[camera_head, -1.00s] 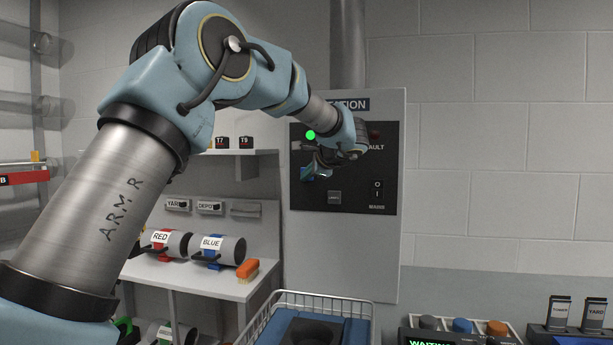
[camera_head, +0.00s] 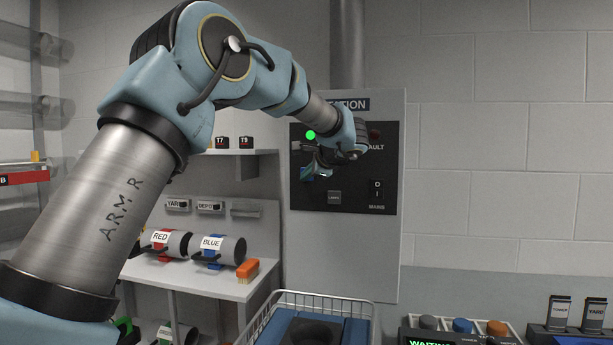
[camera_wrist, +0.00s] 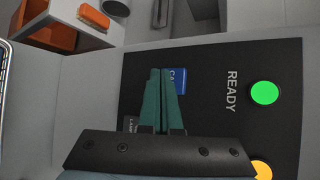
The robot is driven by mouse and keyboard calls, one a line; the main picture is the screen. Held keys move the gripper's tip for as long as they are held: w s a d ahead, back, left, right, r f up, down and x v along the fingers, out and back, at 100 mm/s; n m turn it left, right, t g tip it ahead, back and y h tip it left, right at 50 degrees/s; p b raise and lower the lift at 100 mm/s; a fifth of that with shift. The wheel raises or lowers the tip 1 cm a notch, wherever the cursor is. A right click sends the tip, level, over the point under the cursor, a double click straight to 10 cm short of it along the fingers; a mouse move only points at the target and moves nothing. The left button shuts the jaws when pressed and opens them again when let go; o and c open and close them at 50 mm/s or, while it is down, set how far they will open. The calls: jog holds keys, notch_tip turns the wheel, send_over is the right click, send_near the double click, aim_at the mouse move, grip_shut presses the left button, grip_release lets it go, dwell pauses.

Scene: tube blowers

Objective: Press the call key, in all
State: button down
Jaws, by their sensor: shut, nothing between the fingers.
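The call key is a blue square with white letters, partly hidden, on the black panel (camera_head: 350,185). In the wrist view the call key (camera_wrist: 180,82) shows just right of my fingertips, its left part covered by them. My gripper (camera_wrist: 160,74) has green fingers closed together with nothing between them. In the head view my gripper (camera_head: 309,172) is at the left part of the panel, in front of the key's area. I cannot tell whether the fingertips touch the key.
A lit green READY lamp (camera_wrist: 264,93) and an amber light (camera_wrist: 262,169) are near. A small grey LAMPS key (camera_head: 334,197) and the MAINS switch (camera_head: 377,189) are on the panel. Shelves with RED (camera_head: 165,242) and BLUE (camera_head: 217,250) carriers stand left. A wire basket (camera_head: 330,299) is below.

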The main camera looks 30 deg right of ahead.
jog(key=shift+w+d, duration=0.3)
